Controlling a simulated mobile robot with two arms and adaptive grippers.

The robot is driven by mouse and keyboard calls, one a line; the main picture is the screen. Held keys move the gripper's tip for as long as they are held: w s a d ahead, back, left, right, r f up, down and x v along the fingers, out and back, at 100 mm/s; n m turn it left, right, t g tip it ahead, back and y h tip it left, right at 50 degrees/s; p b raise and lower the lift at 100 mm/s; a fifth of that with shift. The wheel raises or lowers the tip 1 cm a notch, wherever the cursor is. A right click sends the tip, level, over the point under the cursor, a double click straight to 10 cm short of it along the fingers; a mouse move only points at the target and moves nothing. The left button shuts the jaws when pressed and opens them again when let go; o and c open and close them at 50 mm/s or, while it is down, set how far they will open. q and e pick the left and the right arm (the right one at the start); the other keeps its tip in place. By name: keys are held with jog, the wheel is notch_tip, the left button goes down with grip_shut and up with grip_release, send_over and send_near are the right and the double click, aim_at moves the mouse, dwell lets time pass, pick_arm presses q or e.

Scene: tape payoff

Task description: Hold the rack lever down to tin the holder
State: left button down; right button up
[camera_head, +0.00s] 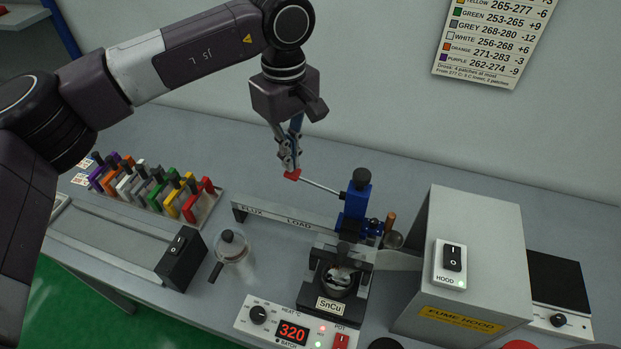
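The rack lever, a thin metal rod (321,187) with a red end (292,175), reaches left from a blue rack carriage (356,205) with a black knob on top. My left gripper (289,165) comes down from above with its fingers close together, its tips at the red end. They look to touch it, but I cannot tell whether they grip it. The solder pot (338,286), labelled SnCu, stands below and in front of the carriage. A metallic part shows in its mouth; whether this is the holder is unclear. My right gripper is not in view.
A row of coloured clips (150,187) stands at the left. A glass jar (233,255) and a black switch box (181,258) are nearby. The heater panel (292,328) reads 320. The grey fume hood (468,250) stands close at the right. A chart (490,40) hangs behind.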

aim_at(291, 174)
pick_arm(q)
notch_tip(291, 174, down, 7)
jog(key=b, duration=0.5)
jog(key=shift+r, duration=0.2)
dwell(0.4)
jog(key=shift+s+f, duration=0.2)
dwell(1.7)
dwell(1.1)
jog(key=shift+w+r+p, duration=0.2)
jog(key=shift+r+p, duration=1)
jog(key=shift+r, duration=1.2)
jog(key=shift+r+p, duration=1.25)
jog(key=shift+r, duration=1.1)
